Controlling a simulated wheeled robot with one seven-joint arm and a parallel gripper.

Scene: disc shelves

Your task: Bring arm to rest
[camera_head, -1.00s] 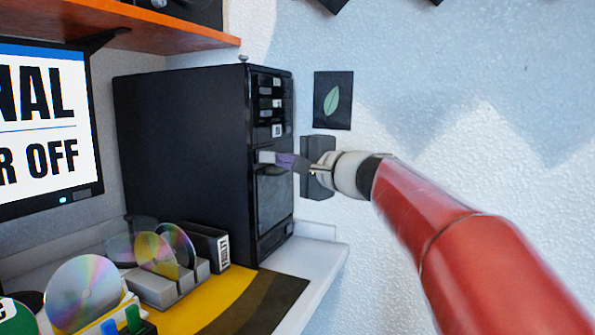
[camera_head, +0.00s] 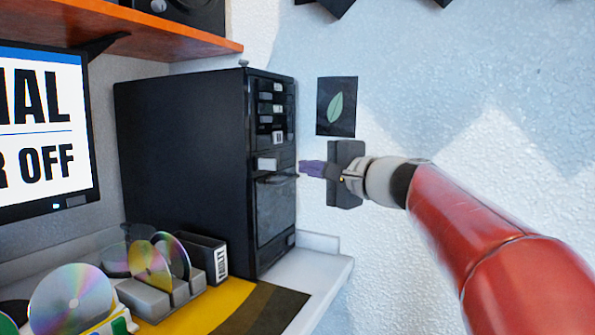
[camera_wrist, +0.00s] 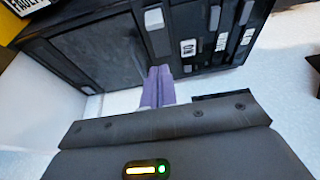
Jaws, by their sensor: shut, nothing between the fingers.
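My gripper (camera_head: 303,168) has purple fingers and is shut with nothing between them. In the head view it is just right of the front of the black tower case (camera_head: 185,165), beside a pale button on that front. In the wrist view the purple fingers (camera_wrist: 158,85) lie together and point toward the tower's front (camera_wrist: 95,50). They look apart from it in the head view. My red arm reaches in from the lower right of the head view.
A screen (camera_head: 45,130) is at far left, under an orange shelf (camera_head: 130,30).

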